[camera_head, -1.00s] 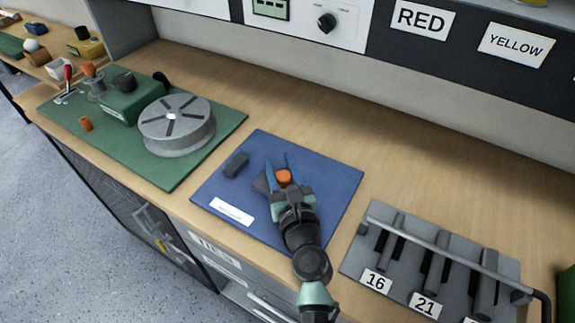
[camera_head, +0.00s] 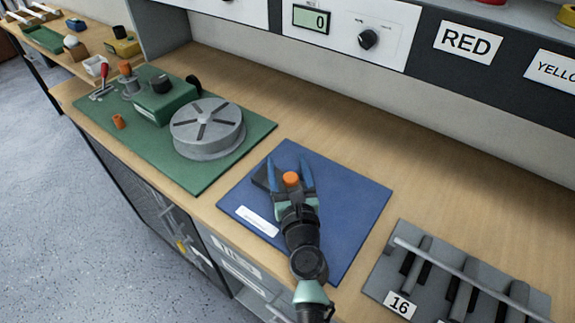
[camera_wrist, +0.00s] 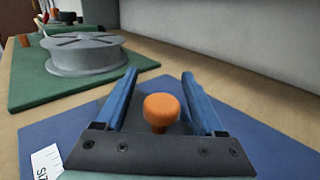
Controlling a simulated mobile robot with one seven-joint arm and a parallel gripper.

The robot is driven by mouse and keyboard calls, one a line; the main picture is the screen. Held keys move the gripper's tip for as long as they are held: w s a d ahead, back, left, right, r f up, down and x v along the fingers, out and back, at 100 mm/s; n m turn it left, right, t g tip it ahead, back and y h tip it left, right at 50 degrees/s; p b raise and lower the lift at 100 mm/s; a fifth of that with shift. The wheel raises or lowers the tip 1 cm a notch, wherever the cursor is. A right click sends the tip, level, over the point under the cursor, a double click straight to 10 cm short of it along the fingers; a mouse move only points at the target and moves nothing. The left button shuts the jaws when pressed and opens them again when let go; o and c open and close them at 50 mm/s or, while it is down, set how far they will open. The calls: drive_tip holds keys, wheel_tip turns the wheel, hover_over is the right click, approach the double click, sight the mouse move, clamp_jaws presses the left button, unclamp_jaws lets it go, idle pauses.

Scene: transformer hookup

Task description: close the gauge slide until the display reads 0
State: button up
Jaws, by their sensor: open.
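The gauge sits on a blue mat (camera_head: 345,213) with a white label. Its dark block (camera_head: 262,177) and the dark slide beside it appear to meet. The orange knob (camera_head: 291,179) of the slide stands upright between the blue fingers of my gripper (camera_head: 289,162). In the wrist view the knob (camera_wrist: 161,108) sits between the open fingers of my gripper (camera_wrist: 158,75), with gaps showing on both sides. The slide under the knob is mostly hidden by my gripper. The display (camera_head: 311,19) on the back panel reads 0.
A green mat (camera_head: 205,180) with a grey slotted drum (camera_head: 208,128) and a green box lies to the left. A grey rack (camera_head: 400,270) with numbered slots stands at the right. The bench behind the blue mat is clear.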

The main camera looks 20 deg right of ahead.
drive_tip(key=shift+s, duration=0.1)
drive_tip(key=s, duration=0.4)
drive_tip(key=s+a, duration=0.1)
drive_tip(key=s, duration=0.7)
drive_tip(key=shift+s+a, duration=0.25)
drive_tip(key=shift+s, duration=0.1)
idle(0.4)
drive_tip(key=w+a+r+n+t+y+p, duration=0.1)
drive_tip(key=w+a+r+n+y+p, duration=0.15)
drive_tip(key=r+n, duration=0.65)
drive_tip(key=w+a+r+n+t+y+p, duration=0.15)
drive_tip(key=a+r+n, duration=0.25)
drive_tip(key=r, duration=0.8)
drive_tip(key=w+a+r+n+t+y+p, duration=0.1)
drive_tip(key=w+a+r+n+t, duration=0.15)
drive_tip(key=r+n, duration=0.65)
drive_tip(key=s+a+r+n+t+h+p, duration=0.1)
drive_tip(key=s+r+n, duration=0.3)
drive_tip(key=r, duration=0.7)
drive_tip(key=s+a+r+n+t+h+p, duration=0.1)
drive_tip(key=s+r+n, duration=0.3)
drive_tip(key=r, duration=0.6)
drive_tip(key=s+a+r+n+t+p, duration=0.1)
drive_tip(key=s+r+n, duration=0.4)
drive_tip(key=r, duration=0.6)
drive_tip(key=shift+r+n+t+h+p, duration=0.35)
drive_tip(key=shift+n+t+p, duration=0.45)
drive_tip(key=shift+n+p, duration=0.4)
drive_tip(key=shift+w+f, duration=0.1)
